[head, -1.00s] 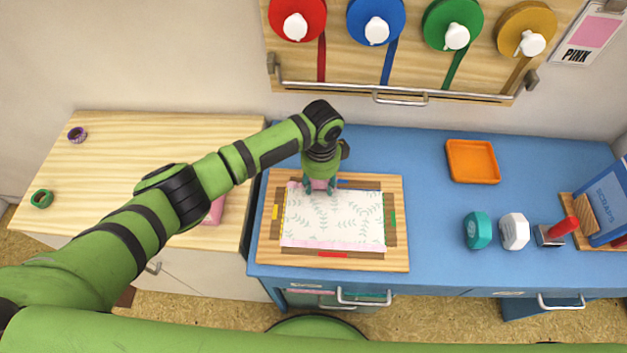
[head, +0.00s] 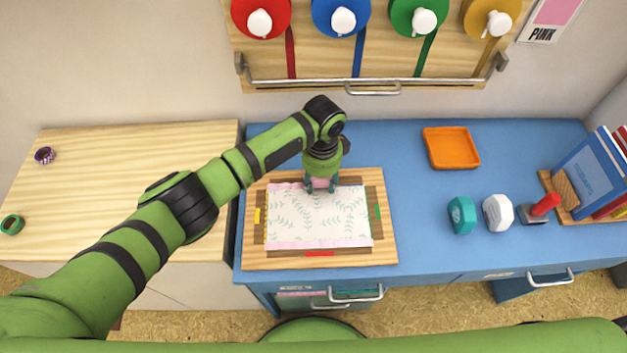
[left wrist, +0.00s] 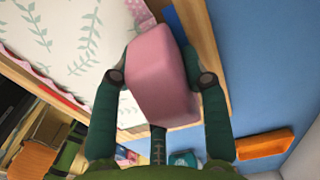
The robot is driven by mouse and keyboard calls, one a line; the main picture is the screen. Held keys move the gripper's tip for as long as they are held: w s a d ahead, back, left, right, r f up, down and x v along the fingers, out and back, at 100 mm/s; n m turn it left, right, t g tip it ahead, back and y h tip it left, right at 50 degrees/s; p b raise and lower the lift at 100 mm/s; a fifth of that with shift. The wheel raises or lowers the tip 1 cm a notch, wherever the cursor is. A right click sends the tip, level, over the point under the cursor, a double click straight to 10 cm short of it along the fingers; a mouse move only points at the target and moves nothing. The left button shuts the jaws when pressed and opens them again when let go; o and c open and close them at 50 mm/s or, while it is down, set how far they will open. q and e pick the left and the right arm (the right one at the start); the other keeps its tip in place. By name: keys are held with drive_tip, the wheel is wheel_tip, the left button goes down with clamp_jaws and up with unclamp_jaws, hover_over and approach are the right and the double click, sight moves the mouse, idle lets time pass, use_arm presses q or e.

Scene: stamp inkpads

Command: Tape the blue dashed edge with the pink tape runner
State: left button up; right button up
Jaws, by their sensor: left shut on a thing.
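My left gripper (head: 320,188) is shut on the pink tape runner (left wrist: 160,75), which sits between its two fingers in the left wrist view. It is over the far edge of the leaf-patterned sheet (head: 318,218), near the middle of that edge. Behind my gripper, the blue dashed edge is mostly hidden. A pink strip (head: 284,187) shows along the far edge left of my gripper. Another pink strip (head: 318,244) runs along the near edge. The sheet lies on a wooden board (head: 320,261) with yellow, red and green marks around it. My right gripper is not in view.
An orange tray (head: 451,148), teal block (head: 461,215), white block (head: 498,212) and red-handled stamp (head: 541,208) stand right of the board on the blue table. Purple (head: 45,155) and green (head: 12,224) rings sit at left. A ribbon rack (head: 365,80) hangs behind.

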sight(367, 187)
use_arm(q)
drive_tip(key=shift+d+b, duration=1.1)
drive_tip(key=shift+d, duration=1.05)
drive_tip(key=shift+d+f+b, duration=0.15)
drive_tip(key=shift+d+b, duration=1)
drive_tip(key=shift+d, duration=0.15)
drive_tip(key=shift+d+b, duration=0.3)
drive_tip(key=shift+d, duration=0.15)
drive_tip(key=shift+d+b, duration=0.95)
drive_tip(key=shift+b, duration=0.15)
drive_tip(key=shift+d+b, duration=0.8)
drive_tip(key=shift+b, duration=0.9)
